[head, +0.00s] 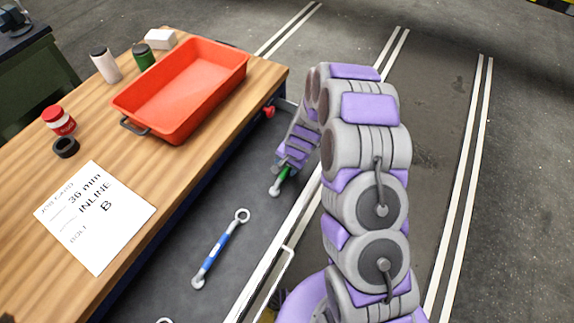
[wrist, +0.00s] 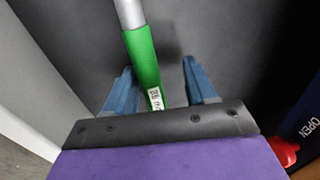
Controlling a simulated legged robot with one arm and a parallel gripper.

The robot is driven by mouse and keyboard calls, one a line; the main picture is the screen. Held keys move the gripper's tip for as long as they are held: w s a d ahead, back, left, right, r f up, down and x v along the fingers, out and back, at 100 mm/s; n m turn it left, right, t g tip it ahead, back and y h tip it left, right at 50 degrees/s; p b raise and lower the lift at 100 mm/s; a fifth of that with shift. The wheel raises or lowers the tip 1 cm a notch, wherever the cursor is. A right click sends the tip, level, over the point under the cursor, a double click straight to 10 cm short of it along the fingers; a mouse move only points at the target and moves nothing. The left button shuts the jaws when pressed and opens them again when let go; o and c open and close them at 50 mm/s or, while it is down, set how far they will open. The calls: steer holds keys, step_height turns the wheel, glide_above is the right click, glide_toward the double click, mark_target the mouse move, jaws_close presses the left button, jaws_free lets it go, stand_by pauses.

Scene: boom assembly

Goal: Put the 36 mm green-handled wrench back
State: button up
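The green-handled wrench (head: 284,175) lies beside the bench over a dark grey surface, its near end toward the viewer and the rest hidden by my gripper. In the wrist view its green handle (wrist: 143,57) runs between the fingers, with a grey metal shaft above and a small white label too small to read surely. My gripper (wrist: 160,80) has its two blue fingers apart, one on each side of the handle. The left finger is close to the handle; a gap shows at the right. In the head view my gripper (head: 289,160) is at the wrench.
A blue-handled wrench (head: 218,250) lies on the dark surface (head: 190,225). The wooden bench (head: 185,185) holds a red tray (head: 185,90), a job card (head: 95,215) reading 36 mm, INLINE, B, and several small containers. A red knob (wrist: 284,151) sits close at the wrist's right.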

steer(key=shift+d, duration=0.8)
steer(key=shift+a+r, duration=0.1)
steer(key=shift+r, duration=0.35)
steer(key=p+v, duration=0.2)
steer(key=v, duration=1.4)
steer(key=shift+d+r, duration=0.15)
steer(key=shift+d, duration=0.1)
steer(key=shift+s, duration=0.1)
